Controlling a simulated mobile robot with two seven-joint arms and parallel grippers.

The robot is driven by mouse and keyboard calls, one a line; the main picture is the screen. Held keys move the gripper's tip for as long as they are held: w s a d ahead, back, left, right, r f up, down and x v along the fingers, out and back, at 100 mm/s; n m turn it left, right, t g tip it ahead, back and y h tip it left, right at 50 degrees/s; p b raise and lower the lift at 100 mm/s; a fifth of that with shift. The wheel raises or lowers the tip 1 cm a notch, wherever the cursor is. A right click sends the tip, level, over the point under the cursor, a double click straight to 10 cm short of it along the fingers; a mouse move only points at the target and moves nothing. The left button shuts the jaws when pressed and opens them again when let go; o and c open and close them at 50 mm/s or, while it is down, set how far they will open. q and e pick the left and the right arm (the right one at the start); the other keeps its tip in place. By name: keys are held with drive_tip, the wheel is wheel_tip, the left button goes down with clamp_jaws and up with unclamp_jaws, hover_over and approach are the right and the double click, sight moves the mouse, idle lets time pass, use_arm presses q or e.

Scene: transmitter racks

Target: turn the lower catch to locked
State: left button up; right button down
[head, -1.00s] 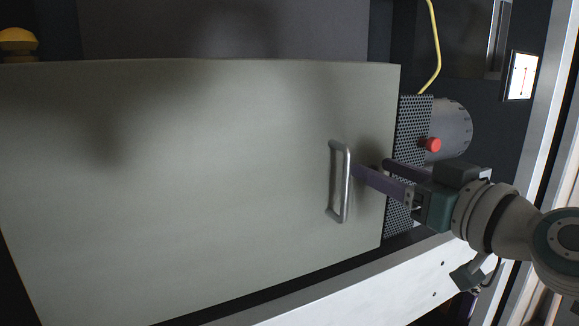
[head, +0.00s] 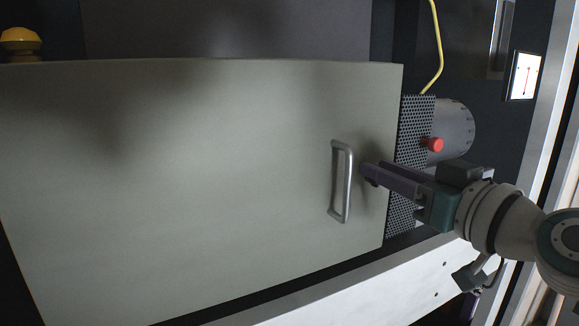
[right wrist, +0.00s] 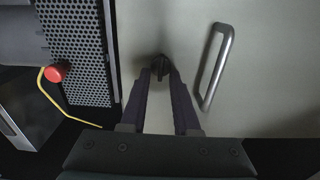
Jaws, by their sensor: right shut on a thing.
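The lower catch (right wrist: 161,66) is a small dark piece on the pale grey door panel (head: 200,170), beside the door's metal handle (head: 342,181). In the right wrist view it sits between the tips of my right gripper (right wrist: 161,74), which is shut on it. In the head view the right gripper (head: 370,174) reaches in from the right, its fingertips close together at the panel near its right edge. There the fingers hide most of the catch, and I cannot tell its exact turn. My left gripper is not in view.
Right of the panel are a perforated metal plate (head: 412,150), a red knob (head: 434,144) and a grey cylinder (head: 456,125). A yellow cable (head: 437,50) hangs above. A white frame rail (head: 350,295) runs below. A yellow knob (head: 20,41) stands at top left.

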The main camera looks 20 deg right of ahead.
drive_tip(key=shift+m, duration=0.4)
drive_tip(key=m, duration=1.1)
drive_tip(key=d+f+m, duration=0.1)
drive_tip(key=m, duration=0.4)
drive_tip(key=shift+d+f+m, duration=0.1)
drive_tip(key=shift+m, duration=0.6)
drive_tip(key=c, duration=0.7)
unclamp_jaws()
drive_tip(key=shift+o, duration=0.2)
